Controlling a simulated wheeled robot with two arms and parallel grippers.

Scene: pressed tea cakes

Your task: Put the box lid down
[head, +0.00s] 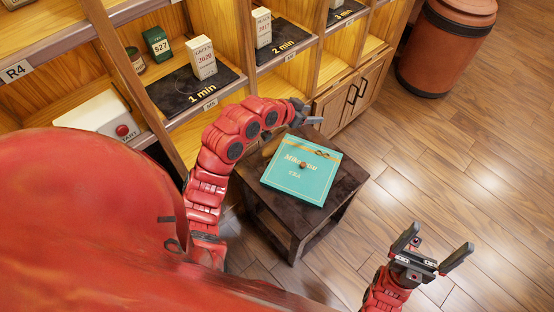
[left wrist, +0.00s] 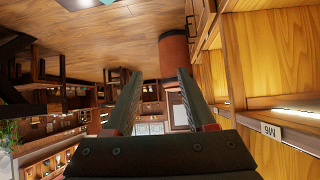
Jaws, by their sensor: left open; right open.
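My right gripper (head: 432,249) is open and empty, to the right of the table and nearer me.
Wooden shelves (head: 290,65) with a green tin (head: 156,43), white cartons (head: 201,58) and dark timer mats stand behind the table. A white box with a red button (head: 122,130) is at left. A terracotta bin (head: 446,45) stands at the back right. The floor at right is clear.

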